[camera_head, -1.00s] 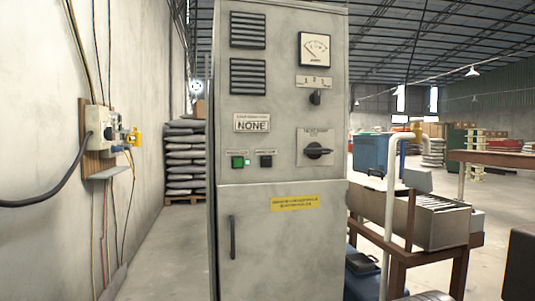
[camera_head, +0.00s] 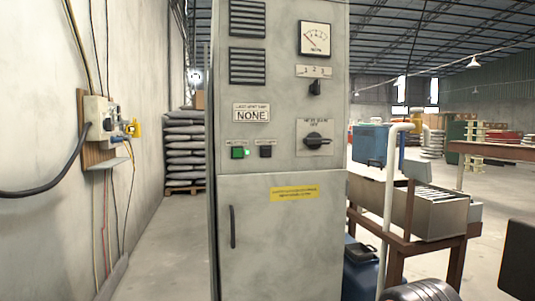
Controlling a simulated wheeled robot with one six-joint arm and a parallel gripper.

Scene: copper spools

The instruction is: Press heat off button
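A tall grey control cabinet (camera_head: 275,240) stands in front of me in the head view. To the right are a black rotary knob (camera_head: 317,141), a small selector switch (camera_head: 315,88) marked 1 2 3, and a dial gauge (camera_head: 315,40).
A wall box (camera_head: 98,125) with cables is on the left wall. Stacked sacks (camera_head: 184,150) stand behind. A brown cart (camera_head: 420,225) with a grey tray and a blue bin (camera_head: 360,270) stand right of the cabinet. The floor strip at left (camera_head: 165,255) is clear.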

